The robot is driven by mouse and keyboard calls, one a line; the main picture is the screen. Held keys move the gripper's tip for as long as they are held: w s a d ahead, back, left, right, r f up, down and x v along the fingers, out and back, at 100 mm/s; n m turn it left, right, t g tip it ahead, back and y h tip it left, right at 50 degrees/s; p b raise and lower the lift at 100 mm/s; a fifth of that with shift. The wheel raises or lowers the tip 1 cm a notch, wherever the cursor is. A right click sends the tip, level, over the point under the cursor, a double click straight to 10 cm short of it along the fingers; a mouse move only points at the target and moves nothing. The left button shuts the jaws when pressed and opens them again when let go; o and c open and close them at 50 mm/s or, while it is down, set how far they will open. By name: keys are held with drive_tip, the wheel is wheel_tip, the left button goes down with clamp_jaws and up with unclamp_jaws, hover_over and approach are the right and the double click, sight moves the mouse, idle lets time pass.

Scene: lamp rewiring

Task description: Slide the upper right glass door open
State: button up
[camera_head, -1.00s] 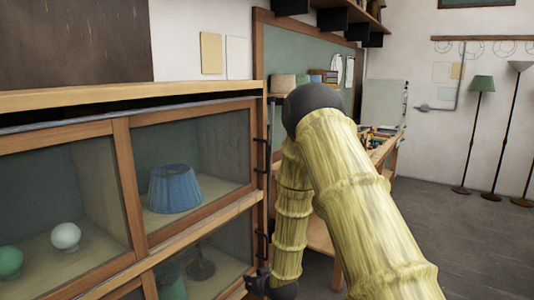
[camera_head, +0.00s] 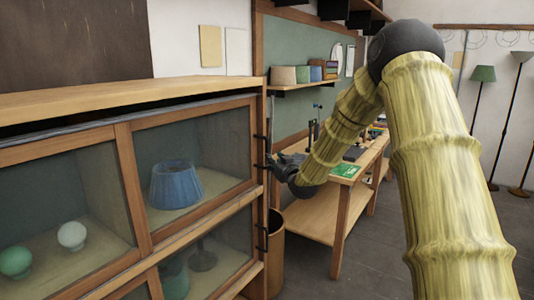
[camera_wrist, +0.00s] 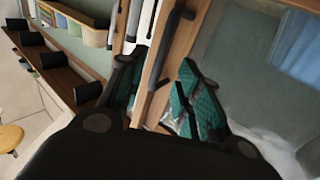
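The upper right glass door (camera_head: 193,160) has a wooden frame and stands closed, with a blue lampshade visible behind it. A black bar handle (camera_head: 264,148) is at its right edge. In the wrist view the handle (camera_wrist: 166,52) runs slanted along a wooden upright, with the glass and blue shade to its right. My gripper (camera_head: 279,166) is beside the lower part of this handle. In the wrist view my gripper (camera_wrist: 161,62) is open, its green-padded fingers spread on either side of the handle. I cannot tell whether either finger touches it.
The upper left door (camera_head: 60,215) shows a white and a green globe behind it. The lower right door (camera_head: 215,262) has its own handle (camera_head: 263,238). A wooden workbench (camera_head: 310,215) and a brown bin (camera_head: 275,255) stand just right of the cabinet. Floor farther right is open.

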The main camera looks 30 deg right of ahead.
drive_tip(key=shift+w+d+p, duration=0.25)
drive_tip(key=shift+w+p, duration=0.25)
drive_tip(key=shift+w, duration=0.85)
drive_tip(key=shift+w+d+p, duration=0.3)
drive_tip(key=shift+w+p, duration=0.15)
drive_tip(key=shift+w, duration=0.95)
drive_tip(key=shift+w+d+p, duration=0.25)
drive_tip(key=shift+w+p, duration=0.25)
drive_tip(key=shift+w, duration=0.85)
clamp_jaws()
